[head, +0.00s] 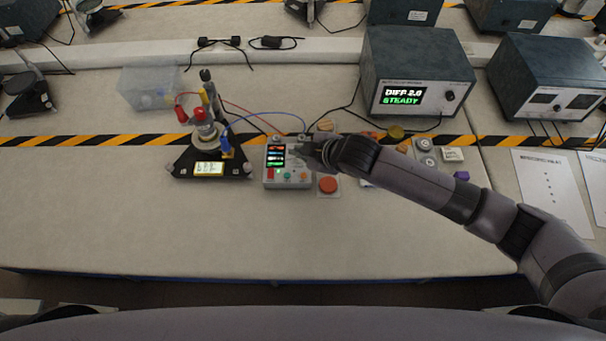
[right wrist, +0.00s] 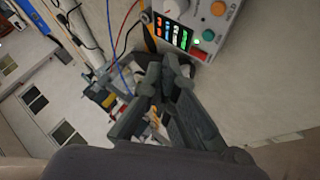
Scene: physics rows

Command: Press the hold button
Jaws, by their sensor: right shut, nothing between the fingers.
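A small grey control box (head: 300,181) with a lit coloured display (head: 276,157) stands mid-table. Its front carries a red button (head: 271,174), a green button (head: 288,176) and an orange one (head: 304,176). In the right wrist view the shut fingers (right wrist: 170,66) lie just below the box (right wrist: 228,42) in the picture; contact cannot be told. My left gripper is not in view.
A black stand (head: 180,169) with cables is left of the box. A meter unit reading "DIFF 2.0 STEADY" (head: 410,97) stands behind. Loose small parts lie under my right arm. The front table is clear.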

